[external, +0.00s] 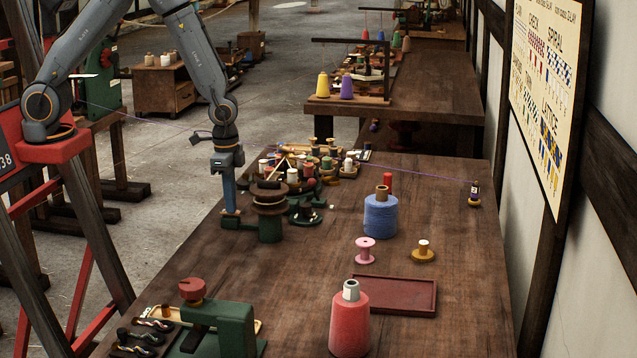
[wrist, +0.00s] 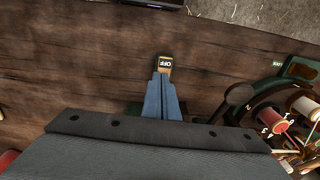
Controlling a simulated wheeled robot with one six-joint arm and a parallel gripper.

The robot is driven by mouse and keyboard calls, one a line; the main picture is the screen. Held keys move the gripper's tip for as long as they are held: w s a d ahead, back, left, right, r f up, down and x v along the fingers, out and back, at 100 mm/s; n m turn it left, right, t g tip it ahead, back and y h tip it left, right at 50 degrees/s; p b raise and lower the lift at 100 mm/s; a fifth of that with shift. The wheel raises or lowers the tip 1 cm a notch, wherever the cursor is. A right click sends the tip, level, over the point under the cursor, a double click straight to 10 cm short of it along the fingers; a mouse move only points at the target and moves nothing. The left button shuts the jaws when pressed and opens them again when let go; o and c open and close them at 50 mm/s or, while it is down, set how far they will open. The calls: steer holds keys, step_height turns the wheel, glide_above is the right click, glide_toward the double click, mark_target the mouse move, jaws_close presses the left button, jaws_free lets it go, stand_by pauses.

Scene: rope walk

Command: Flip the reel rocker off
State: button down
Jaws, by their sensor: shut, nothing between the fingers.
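The reel rocker (wrist: 165,62) is a small dark switch with a tan edge and the word OFF showing, just beyond my fingertips in the wrist view. My gripper (wrist: 163,84) has its blue fingers shut with nothing between them, pointing at the rocker. Whether the tips touch it, and which way it is tilted, I cannot tell. In the external view my gripper (external: 230,210) points straight down at the bench's left edge, beside the brown reel (external: 269,196) on its green stand. The rocker is too small to make out there.
A crowd of small spools (external: 318,165) stands behind the reel. A blue yarn cone (external: 380,217), a red cone (external: 349,322) and a shallow red tray (external: 396,293) stand to the right. A green machine (external: 222,325) is in front. The bench between is clear.

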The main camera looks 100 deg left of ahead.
mark_target(224, 211)
steer(key=r, duration=0.1)
steer(key=s+r+p, duration=0.1)
steer(key=r, duration=0.1)
steer(key=s+r+p, duration=0.1)
steer(key=r, duration=0.1)
steer(key=shift+a+r, duration=0.1)
steer(key=shift+r, duration=0.1)
step_height(224, 211, up, 9)
steer(key=b, duration=0.2)
steer(key=shift+f, duration=0.2)
steer(key=w+g+b, duration=0.1)
steer(key=w+b, duration=0.1)
steer(key=w+g+b, duration=0.1)
steer(key=w+b, duration=0.1)
steer(key=b, duration=0.1)
steer(key=shift+w+a+g, duration=0.15)
steer(key=shift+w+g, duration=0.1)
steer(key=shift+g, duration=0.15)
steer(key=p+x, duration=0.3)
steer(key=x, duration=1.1)
